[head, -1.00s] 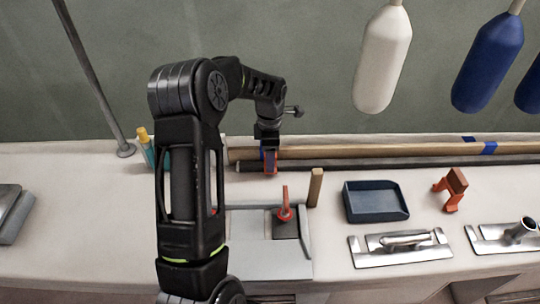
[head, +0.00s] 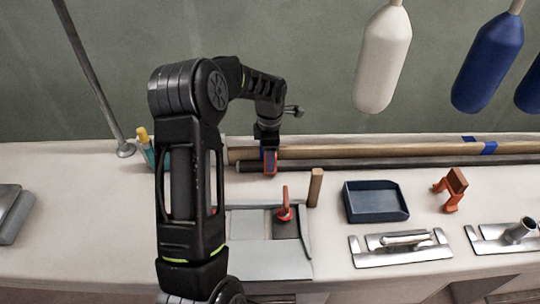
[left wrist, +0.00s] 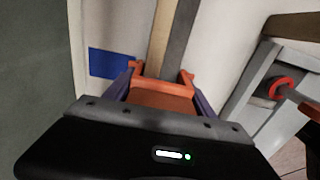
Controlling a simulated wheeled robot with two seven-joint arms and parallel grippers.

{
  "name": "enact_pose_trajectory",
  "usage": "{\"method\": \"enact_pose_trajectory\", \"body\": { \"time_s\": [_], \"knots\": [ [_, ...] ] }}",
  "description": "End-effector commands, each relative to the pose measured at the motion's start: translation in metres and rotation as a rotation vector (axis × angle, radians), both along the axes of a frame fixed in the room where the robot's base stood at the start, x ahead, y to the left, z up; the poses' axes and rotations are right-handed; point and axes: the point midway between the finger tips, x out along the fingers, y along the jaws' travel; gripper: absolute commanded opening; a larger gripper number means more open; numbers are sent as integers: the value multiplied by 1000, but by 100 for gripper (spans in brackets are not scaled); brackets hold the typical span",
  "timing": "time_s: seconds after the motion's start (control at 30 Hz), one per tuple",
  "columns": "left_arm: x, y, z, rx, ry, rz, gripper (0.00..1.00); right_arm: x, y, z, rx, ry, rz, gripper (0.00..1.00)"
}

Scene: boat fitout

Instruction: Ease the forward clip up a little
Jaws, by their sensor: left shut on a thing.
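The forward clip, an orange-red U-shaped piece (left wrist: 160,100), sits between the purple fingers of my left gripper (left wrist: 163,84) in the left wrist view. The gripper is shut on it. In the head view my left gripper (head: 269,154) is at the left end of the long poles, with the orange clip (head: 271,171) showing low between the fingers. The clip's prongs stand around the wooden pole (left wrist: 160,40) and the grey pole (left wrist: 180,38). I cannot tell how deep the poles sit in the clip. My right gripper is not in view.
An orange and brown clip-like piece (head: 452,189) stands at the right, behind steel fittings (head: 400,248). A teal bottle (head: 147,150) stands left. Fenders (head: 383,60) hang above.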

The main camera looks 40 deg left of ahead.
Motion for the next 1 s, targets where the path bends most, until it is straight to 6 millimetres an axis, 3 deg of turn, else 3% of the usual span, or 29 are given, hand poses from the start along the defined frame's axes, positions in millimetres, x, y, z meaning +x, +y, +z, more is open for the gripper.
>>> {"method": "enact_pose_trajectory", "body": {
  "time_s": [0.1, 1.0],
  "knots": [
    [1, 0, 1, 1, -2, 0, 2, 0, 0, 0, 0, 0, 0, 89],
    [2, 0, 12, 2, -6, 0, 2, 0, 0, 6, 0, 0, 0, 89]
  ]
}}
